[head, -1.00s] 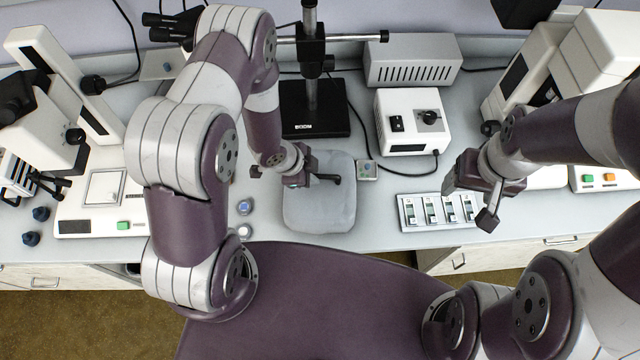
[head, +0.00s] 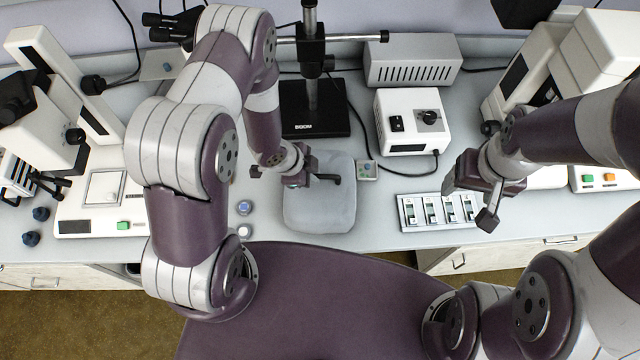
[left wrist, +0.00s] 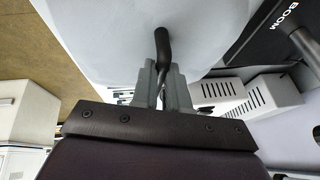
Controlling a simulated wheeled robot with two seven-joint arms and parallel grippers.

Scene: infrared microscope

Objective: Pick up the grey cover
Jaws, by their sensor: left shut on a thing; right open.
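The grey cover (head: 320,210) is a rounded, pale grey piece at the middle of the bench front in the head view. It fills the top of the left wrist view (left wrist: 110,30). A dark, bent handle (left wrist: 162,45) shows against it. My left gripper (head: 318,178) is over the cover, and its fingers (left wrist: 160,88) are shut on the handle. I cannot tell whether the cover rests on the bench or hangs just above it. My right gripper (head: 470,200) is open and empty over the bench front, right of the cover.
A black stand base (head: 313,112) is behind the cover. A white control box (head: 412,125) and a switch panel (head: 437,212) are to its right. Small round knobs (head: 244,208) are close on its left. A white instrument (head: 90,205) stands farther left.

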